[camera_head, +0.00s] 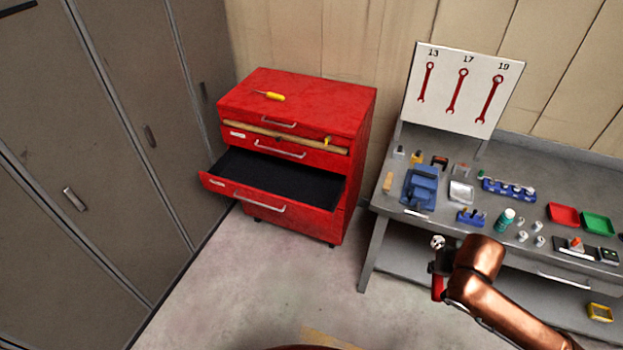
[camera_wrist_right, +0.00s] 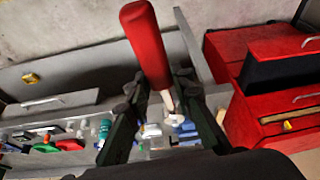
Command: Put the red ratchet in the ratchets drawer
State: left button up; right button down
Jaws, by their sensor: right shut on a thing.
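The red ratchet is in my right gripper (camera_head: 441,262). Its red handle (camera_head: 437,288) hangs down below the fingers and its metal head (camera_head: 438,242) shows above them. In the right wrist view the ratchet's red handle (camera_wrist_right: 145,45) points up past the dark fingers (camera_wrist_right: 160,90), which are shut around its metal shank. A red tool cabinet (camera_head: 352,110) stands left of the workbench. Its lower drawer (camera_head: 322,207) is pulled open and its dark inside looks empty; its label is too small to read. The gripper is right of this drawer, in front of the bench. My left gripper is not in view.
The grey workbench (camera_head: 385,205) carries a blue vise (camera_head: 420,188), trays, sockets and bottles. A wrench board (camera_head: 462,90) stands behind it. A yellow screwdriver (camera_head: 270,96) lies on the cabinet. Grey lockers (camera_head: 110,130) line the left. The floor before the cabinet is clear.

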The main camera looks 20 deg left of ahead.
aim_at(295, 186)
jog(key=u, duration=0.65)
jog(key=i, duration=0.6)
jog(key=u, duration=0.85)
jog(key=i, duration=1.35)
jog(key=z, duration=0.05)
